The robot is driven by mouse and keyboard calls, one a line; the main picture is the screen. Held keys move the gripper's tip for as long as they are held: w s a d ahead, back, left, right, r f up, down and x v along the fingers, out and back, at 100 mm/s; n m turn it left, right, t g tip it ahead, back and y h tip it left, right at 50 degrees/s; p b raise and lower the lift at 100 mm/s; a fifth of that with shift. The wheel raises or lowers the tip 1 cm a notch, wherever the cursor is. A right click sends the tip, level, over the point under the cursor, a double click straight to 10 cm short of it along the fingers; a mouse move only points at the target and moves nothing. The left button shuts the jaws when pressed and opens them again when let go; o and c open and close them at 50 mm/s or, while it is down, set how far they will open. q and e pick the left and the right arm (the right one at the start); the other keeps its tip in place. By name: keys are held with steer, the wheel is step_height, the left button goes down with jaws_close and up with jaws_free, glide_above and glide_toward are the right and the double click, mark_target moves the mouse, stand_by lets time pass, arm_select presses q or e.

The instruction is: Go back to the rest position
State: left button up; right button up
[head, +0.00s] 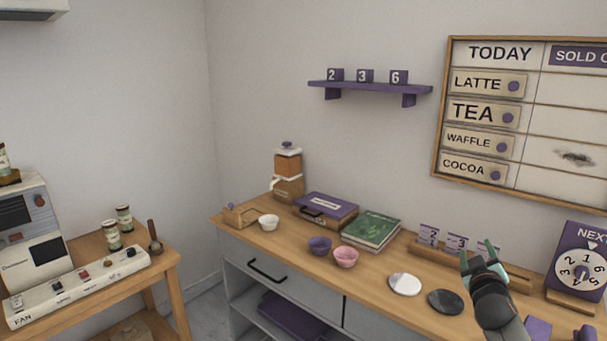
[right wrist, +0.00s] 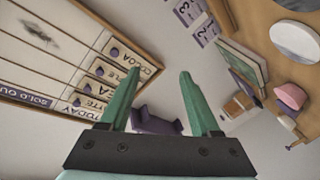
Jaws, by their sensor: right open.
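My right gripper (head: 479,254) is at the lower right of the head view, raised over the counter in front of the small number cards. Its green fingers also show in the right wrist view (right wrist: 158,100), spread apart with nothing between them. My left gripper is not in view. The wooden counter (head: 375,268) runs below the right gripper. A white disc (head: 405,284) and a dark disc (head: 445,302) lie on it to the left of and below the gripper.
A purple dial sign (head: 577,262) stands right of the gripper. Number cards (head: 457,243) stand in a wooden rack close behind it. Purple bowl (head: 320,246), pink bowl (head: 346,257) and green book (head: 371,231) are further left. The menu board (head: 524,120) hangs on the wall.

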steer(key=w+a+m+t+y, duration=0.1)
steer(key=a+y, duration=0.3)
steer(key=a, duration=0.1)
steer(key=s+a+f+g+y, duration=0.1)
steer(key=s+a+f, duration=0.4)
steer(key=f, duration=0.4)
steer(key=s+a+f+g+y, duration=0.15)
steer(key=s+a+f, duration=0.25)
steer(key=s+f, duration=0.4)
steer(key=s+a+f+g, duration=0.1)
steer(key=s+a+f, duration=0.2)
steer(key=s, duration=0.6)
steer(key=s+a+f+g+y, duration=0.1)
steer(key=s+a+f+g, duration=0.1)
steer(key=s+f, duration=0.5)
steer(key=s+a+f+g+y, duration=0.1)
steer(key=s+a+f, duration=0.4)
steer(key=s, duration=0.6)
steer(key=shift+s+f+g, duration=0.2)
steer(key=shift+s+g, duration=0.2)
steer(key=shift+g, duration=0.25)
